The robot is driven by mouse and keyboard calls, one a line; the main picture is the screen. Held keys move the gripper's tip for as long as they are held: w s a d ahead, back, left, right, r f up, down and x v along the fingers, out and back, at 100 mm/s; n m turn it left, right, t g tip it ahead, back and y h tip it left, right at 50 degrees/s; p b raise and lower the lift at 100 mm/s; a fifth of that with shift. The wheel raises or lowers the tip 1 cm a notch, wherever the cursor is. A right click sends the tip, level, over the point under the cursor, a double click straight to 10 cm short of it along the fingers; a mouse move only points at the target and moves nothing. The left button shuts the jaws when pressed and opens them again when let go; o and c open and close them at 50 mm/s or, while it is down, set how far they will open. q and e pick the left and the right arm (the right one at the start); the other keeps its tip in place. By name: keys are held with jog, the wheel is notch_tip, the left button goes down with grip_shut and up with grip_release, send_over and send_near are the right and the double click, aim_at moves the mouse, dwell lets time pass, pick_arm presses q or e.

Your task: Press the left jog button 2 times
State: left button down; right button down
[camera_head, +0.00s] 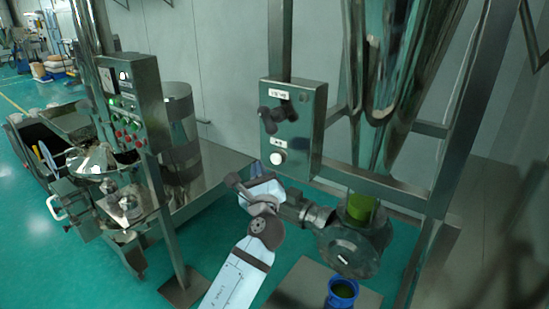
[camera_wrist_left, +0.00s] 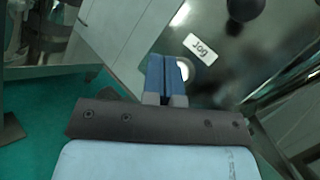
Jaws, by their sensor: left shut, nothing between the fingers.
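The control box (camera_head: 309,125) hangs on the metal frame in the head view. On its front a white round button (camera_head: 277,158) sits under a small white label. In the left wrist view this label reads JOG (camera_wrist_left: 200,49), and the white button (camera_wrist_left: 184,69) is partly hidden behind my fingers. My left gripper (camera_wrist_left: 169,65) is shut and empty, its blue fingertips overlapping the button's left side in that view. I cannot tell whether they touch it. In the head view my left arm rises from below to just under the box. My right gripper is not in view.
Black knobs (camera_head: 270,119) stick out from the box above the button. A second panel (camera_head: 133,103) with green and red buttons stands to the left. A motor and rotary valve (camera_head: 352,245) sit below right, with a blue cup (camera_head: 342,291) under them.

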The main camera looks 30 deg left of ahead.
pick_arm(q)
jog(key=shift+s+a, duration=0.1)
jog(key=shift+s, duration=1.05)
jog(key=s+d+f+n+h+p, duration=0.1)
jog(key=s+d+f+n+h, duration=0.15)
jog(key=f, duration=0.35)
jog(key=s+d+f+n+g+h, duration=0.1)
jog(key=d+f+n+h, duration=0.1)
jog(key=f+h, duration=0.3)
jog(key=s+d+f+n+h+p, duration=0.1)
jog(key=s+d+f+n+h, duration=0.15)
jog(key=f, duration=0.55)
jog(key=s+d+f+n+g+h, duration=0.1)
jog(key=s+d+f+n+h, duration=0.1)
jog(key=s, duration=0.4)
jog(key=s+d+f+n+g+h+p, duration=0.1)
jog(key=s+d+f+n+g+h, duration=0.1)
jog(key=s+d+f+n, duration=0.2)
jog(key=s+d+f+n+g+h, duration=0.1)
jog(key=s+d+f+n+h, duration=0.1)
jog(key=s+f+n, duration=0.4)
notch_tip(320, 180, down, 2)
jog(key=s+d, duration=0.1)
jog(key=s, duration=0.1)
jog(key=shift+s+d+n+g+h+p, duration=0.3)
jog(key=shift+s+d+n, duration=0.05)
jog(key=shift+s+n, duration=0.05)
